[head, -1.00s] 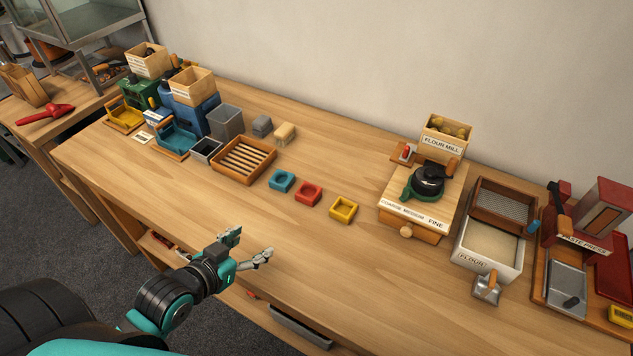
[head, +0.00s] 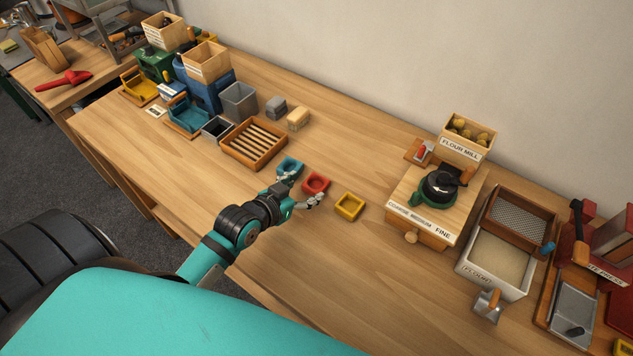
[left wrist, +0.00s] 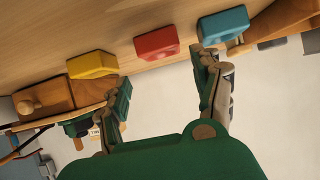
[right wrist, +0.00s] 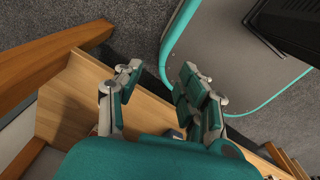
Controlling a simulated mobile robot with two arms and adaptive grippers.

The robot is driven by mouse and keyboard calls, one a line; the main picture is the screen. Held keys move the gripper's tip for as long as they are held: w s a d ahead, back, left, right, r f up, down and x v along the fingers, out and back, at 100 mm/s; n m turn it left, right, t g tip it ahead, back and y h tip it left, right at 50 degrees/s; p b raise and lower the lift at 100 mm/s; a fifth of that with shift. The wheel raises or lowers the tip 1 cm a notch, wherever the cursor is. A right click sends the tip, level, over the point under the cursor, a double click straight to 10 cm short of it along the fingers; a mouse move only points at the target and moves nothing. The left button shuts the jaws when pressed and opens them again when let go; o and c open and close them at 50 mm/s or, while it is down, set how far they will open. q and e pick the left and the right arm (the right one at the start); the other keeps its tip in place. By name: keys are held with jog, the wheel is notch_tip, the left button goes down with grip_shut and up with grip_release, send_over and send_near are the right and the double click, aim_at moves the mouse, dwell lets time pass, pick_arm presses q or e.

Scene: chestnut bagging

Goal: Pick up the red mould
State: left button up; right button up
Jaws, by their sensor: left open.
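The red mould (head: 315,183) lies on the table between the blue mould (head: 289,167) and the yellow mould (head: 349,206). My left gripper (head: 302,188) is open just in front of the red mould, its fingers spread apart. In the left wrist view the red mould (left wrist: 157,44) stands ahead of the gap between the open fingers (left wrist: 165,85), with nothing held. The blue mould (left wrist: 223,25) and yellow mould (left wrist: 93,65) are on either side. My right gripper (right wrist: 155,90) shows only in its wrist view, open and empty, low beside a wooden edge.
A slatted wooden tray (head: 255,144) stands left of the moulds. The flour mill (head: 435,195) stands to the right, with the flour bin (head: 494,265) beyond it. The table front right of my left arm is clear.

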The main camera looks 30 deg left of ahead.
aim_at(315, 183)
pick_arm(q)
jog(key=shift+x, duration=0.85)
jog(key=x, duration=0.2)
jog(key=p+x, duration=0.1)
jog(key=shift+w+a+f, duration=0.15)
jog(key=shift+w+f, duration=0.1)
jog(key=shift+f, duration=0.1)
jog(key=shift+w+f, duration=0.15)
jog(key=shift+w, duration=0.1)
pick_arm(e)
jog(key=shift+w+a+r, duration=0.35)
jog(key=shift+w+r, duration=0.4)
jog(key=shift+w, duration=0.05)
pick_arm(q)
jog(key=c, duration=1)
pick_arm(e)
jog(key=shift+d, duration=0.25)
